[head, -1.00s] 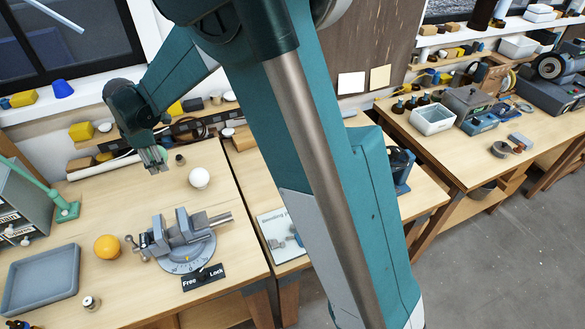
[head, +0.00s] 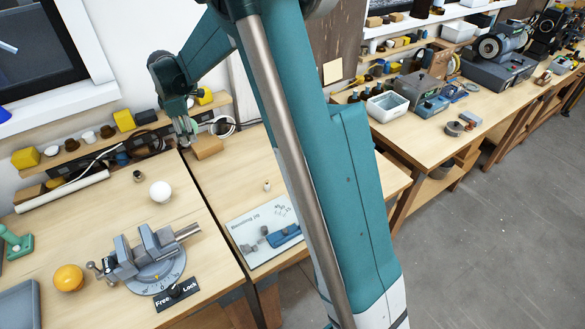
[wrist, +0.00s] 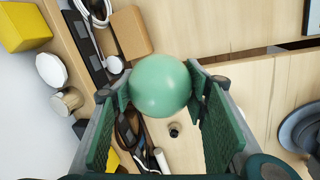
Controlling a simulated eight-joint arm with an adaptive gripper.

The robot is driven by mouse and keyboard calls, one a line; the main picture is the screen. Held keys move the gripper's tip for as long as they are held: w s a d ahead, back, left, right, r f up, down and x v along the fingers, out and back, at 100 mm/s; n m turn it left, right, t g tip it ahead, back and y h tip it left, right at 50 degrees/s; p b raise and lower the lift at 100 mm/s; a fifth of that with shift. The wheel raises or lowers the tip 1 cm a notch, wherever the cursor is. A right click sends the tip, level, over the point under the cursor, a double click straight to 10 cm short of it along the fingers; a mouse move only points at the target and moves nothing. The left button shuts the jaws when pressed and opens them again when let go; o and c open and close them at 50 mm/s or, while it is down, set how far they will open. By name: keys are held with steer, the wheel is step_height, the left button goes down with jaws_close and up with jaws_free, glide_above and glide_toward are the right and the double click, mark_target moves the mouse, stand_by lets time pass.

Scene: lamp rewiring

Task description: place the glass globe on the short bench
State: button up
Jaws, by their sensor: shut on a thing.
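A green glass globe (wrist: 160,85) sits between the two finger pads of my gripper (wrist: 159,92) in the wrist view. The gripper is shut on it. In the head view my gripper (head: 186,138) hangs near the back of the benches, around the gap between the left bench and the middle one; the globe is hard to make out there. The middle bench (head: 225,185), which looks like the short bench, lies to the right of the left bench. My gripper appears just left of its tan block (head: 207,147).
The left bench (head: 100,225) holds a white ball (head: 160,191), an orange ball (head: 68,278), a vise (head: 145,255) and a small dark cap (head: 137,175). A bending jig sheet (head: 262,232) and a small white piece (head: 267,185) lie on the middle bench. Bare wood surrounds the small piece.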

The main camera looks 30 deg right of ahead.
steer(key=d+m, duration=0.3)
steer(key=d, duration=2.1)
glide_above(249, 152)
steer(key=s+a+x, duration=0.1)
steer(key=s+x, duration=0.1)
steer(key=x, duration=0.6)
steer(key=shift+s+f+h+b, duration=0.15)
steer(key=shift+f+b, duration=0.1)
steer(key=shift+f, duration=0.25)
steer(key=shift+s+f+h+b, duration=0.1)
steer(key=shift+f+h+b, duration=0.1)
steer(key=shift+f, duration=0.25)
steer(key=shift+f, duration=0.1)
steer(key=shift+f, duration=3)
steer(key=shift+f, duration=0.15)
steer(key=shift+f, duration=1.75)
steer(key=shift+f, duration=0.1)
